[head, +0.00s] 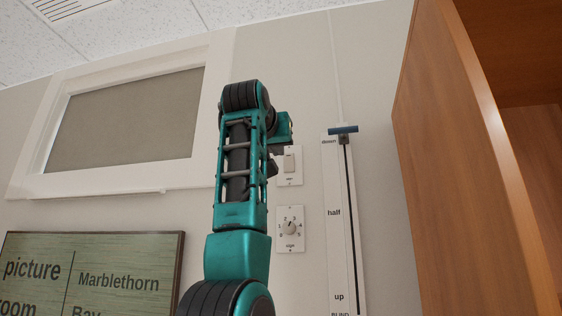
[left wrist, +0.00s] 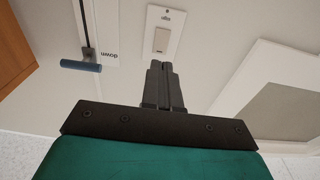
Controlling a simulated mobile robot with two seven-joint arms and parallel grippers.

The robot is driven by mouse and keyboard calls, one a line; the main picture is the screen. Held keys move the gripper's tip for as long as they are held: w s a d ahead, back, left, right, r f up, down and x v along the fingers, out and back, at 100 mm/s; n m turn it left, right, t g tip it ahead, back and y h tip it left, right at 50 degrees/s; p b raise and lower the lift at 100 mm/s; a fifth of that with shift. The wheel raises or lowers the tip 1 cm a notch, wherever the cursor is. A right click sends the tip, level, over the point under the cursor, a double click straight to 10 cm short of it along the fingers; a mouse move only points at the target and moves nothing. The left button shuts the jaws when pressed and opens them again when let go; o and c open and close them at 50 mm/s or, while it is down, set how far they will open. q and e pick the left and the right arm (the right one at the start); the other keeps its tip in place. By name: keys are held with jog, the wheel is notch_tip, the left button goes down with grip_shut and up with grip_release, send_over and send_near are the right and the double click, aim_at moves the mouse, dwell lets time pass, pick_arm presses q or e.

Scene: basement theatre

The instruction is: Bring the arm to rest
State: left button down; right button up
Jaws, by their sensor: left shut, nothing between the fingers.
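My left arm (head: 238,165) reaches up from the bottom of the head view toward the wall. Its left gripper (head: 273,168) is mostly hidden behind the arm there, beside a white switch plate (head: 290,165). In the left wrist view the gripper's two dark fingers (left wrist: 162,68) are shut together and empty. They point at the same switch plate (left wrist: 161,32), which shows upside down. I cannot tell how large the gap between fingertips and plate is. My right gripper is in neither view.
A dial plate (head: 290,229) sits below the switch. A slider panel (head: 335,215) stands to the right, its blue handle (head: 343,130) at "down". A wooden cabinet (head: 470,190) rises at right. A framed window (head: 120,122) and a green sign (head: 95,275) are at left.

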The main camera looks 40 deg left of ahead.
pick_arm(q)
jog(key=shift+s+d, duration=0.35)
jog(key=shift+s, duration=0.25)
